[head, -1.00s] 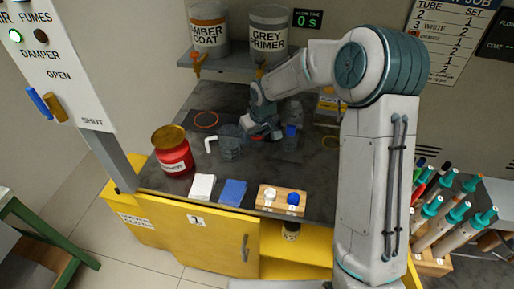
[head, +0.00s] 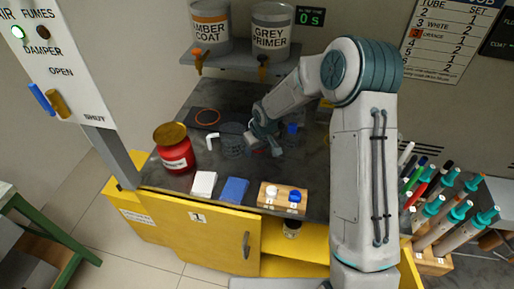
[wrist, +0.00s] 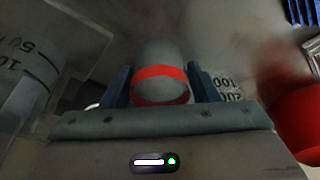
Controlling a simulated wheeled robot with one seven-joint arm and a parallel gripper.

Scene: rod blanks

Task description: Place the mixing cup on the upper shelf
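A clear grey cup (head: 231,140) stands on the dark worktop, with a white handle-like piece (head: 210,141) at its left. I cannot tell for sure which cup is the mixing cup. My gripper (head: 265,147) is low over the worktop, just right of this cup. In the wrist view, a grey rounded thing with a red band (wrist: 160,85) lies between the two blue fingers, close to both; whether they grip it is unclear. Graduated clear walls show at left (wrist: 30,70) and behind the right finger (wrist: 226,86). A shelf (head: 235,62) is at the back.
The shelf bears the amber coat (head: 210,30) and grey primer (head: 271,30) tanks. A red jar (head: 175,150), white pad (head: 204,184), blue pad (head: 234,190) and wooden block (head: 283,197) line the front. A blue-marked vessel (head: 293,129) stands right of my gripper.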

